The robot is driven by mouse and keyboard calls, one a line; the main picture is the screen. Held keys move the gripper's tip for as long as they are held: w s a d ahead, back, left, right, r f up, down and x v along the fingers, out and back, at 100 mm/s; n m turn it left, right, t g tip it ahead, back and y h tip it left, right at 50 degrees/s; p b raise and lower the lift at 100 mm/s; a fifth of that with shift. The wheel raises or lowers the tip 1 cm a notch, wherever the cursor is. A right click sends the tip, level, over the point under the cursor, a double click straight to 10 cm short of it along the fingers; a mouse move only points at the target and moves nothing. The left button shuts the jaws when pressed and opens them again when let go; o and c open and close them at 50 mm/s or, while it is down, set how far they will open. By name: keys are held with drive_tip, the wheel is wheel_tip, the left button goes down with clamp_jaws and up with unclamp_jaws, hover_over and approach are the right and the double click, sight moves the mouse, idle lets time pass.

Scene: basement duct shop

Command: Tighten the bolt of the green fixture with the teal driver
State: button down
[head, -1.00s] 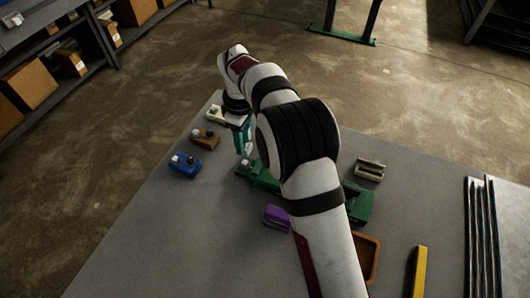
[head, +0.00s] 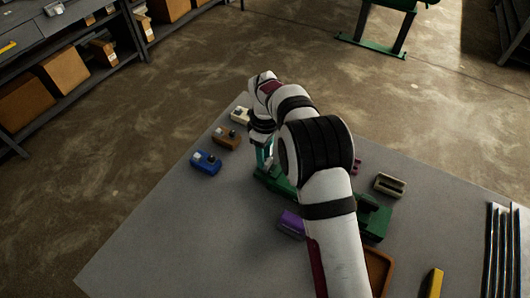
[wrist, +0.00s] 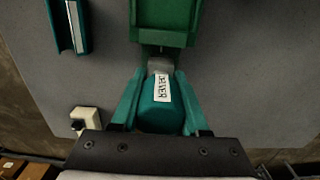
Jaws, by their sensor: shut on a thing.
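My gripper (wrist: 157,103) is shut on the teal driver (wrist: 160,116), which bears a white label, in the wrist view. The driver's grey front end (wrist: 160,64) is right by the near edge of the green fixture (wrist: 165,14). I cannot tell whether they touch, and the bolt is not clearly visible. In the head view, the driver (head: 263,156) shows as a teal strip under my wrist, over the left end of the green fixture (head: 274,181). My arm hides the fixture's middle.
Blue (head: 206,162), brown (head: 227,138) and white (head: 240,115) blocks stand left of the driver. A purple block (head: 291,224) is in front. A beige block (head: 389,185), brown tray (head: 380,272), yellow bar (head: 435,283) and metal rods (head: 502,250) lie right. The front left table is clear.

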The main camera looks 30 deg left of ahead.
drive_tip(key=shift+f, duration=0.95)
idle(0.6)
